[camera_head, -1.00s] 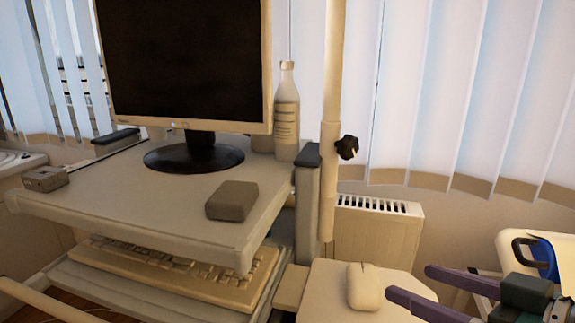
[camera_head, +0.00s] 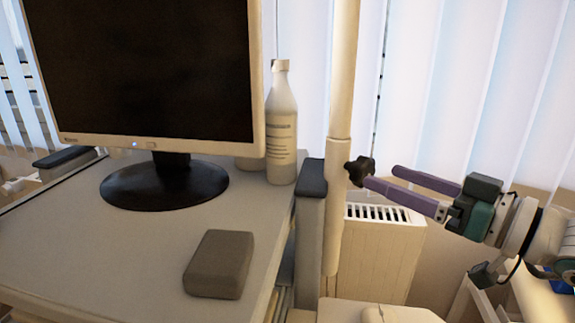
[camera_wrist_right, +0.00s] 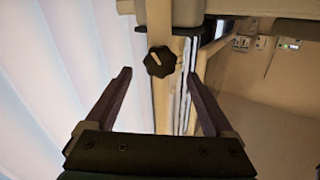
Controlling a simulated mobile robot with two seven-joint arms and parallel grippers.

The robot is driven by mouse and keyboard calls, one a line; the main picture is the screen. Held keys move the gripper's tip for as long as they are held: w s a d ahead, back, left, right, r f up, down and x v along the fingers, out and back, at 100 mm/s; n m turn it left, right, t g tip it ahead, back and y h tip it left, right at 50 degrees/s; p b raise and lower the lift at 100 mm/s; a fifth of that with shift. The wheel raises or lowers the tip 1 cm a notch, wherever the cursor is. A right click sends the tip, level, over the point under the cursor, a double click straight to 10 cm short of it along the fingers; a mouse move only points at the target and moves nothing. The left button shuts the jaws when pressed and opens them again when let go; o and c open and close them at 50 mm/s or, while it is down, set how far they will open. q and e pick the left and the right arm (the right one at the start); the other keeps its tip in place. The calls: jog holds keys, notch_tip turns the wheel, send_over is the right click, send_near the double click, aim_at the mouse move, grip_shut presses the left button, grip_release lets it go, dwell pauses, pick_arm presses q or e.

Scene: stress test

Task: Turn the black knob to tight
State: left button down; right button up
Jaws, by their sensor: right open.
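The black knob (camera_head: 360,171) is a small lobed knob on the side of a cream vertical pole (camera_head: 340,110). In the right wrist view the knob (camera_wrist_right: 160,62) faces the camera, with a pale mark on it. My right gripper (camera_head: 380,176) comes in from the right with two purple fingers pointing left at the knob. In the right wrist view its fingers (camera_wrist_right: 158,75) are spread wide, and the knob lies between their lines, just beyond the tips. I see no contact between fingers and knob. My left gripper is not in view.
A monitor (camera_head: 140,70), a white bottle (camera_head: 282,125) and a grey box (camera_head: 219,264) stand on the cart top left of the pole. A radiator (camera_head: 375,250) is below the gripper. Window blinds (camera_head: 450,90) hang behind.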

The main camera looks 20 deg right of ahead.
aim_at(369, 171)
jog(key=shift+x, duration=2.1)
